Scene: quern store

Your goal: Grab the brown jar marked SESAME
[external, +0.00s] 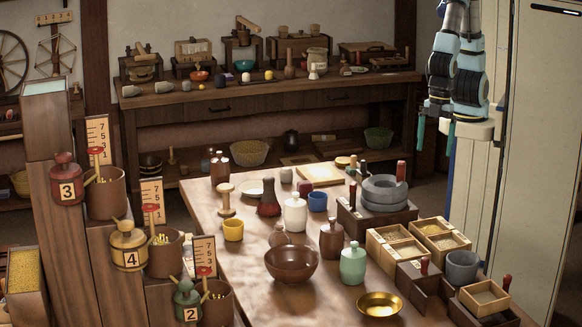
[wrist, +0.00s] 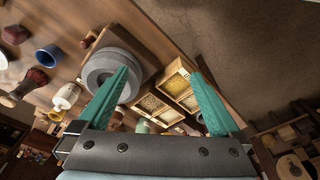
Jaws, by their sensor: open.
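No SESAME lettering is legible in either view. A brown jar (external: 331,240) with a knobbed lid stands upright on the table between the white jar (external: 295,213) and the mint green jar (external: 353,263). My gripper (external: 435,146) hangs at the upper right, beyond the table's right side and apart from these jars. In the wrist view my gripper (wrist: 160,73) has its teal fingers spread wide with nothing held.
A stone quern (external: 384,193), grain boxes (external: 440,236) and a grey cup (external: 462,267) line the table's right side. A brown bowl (external: 291,263) and brass dish (external: 379,304) are near the front.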

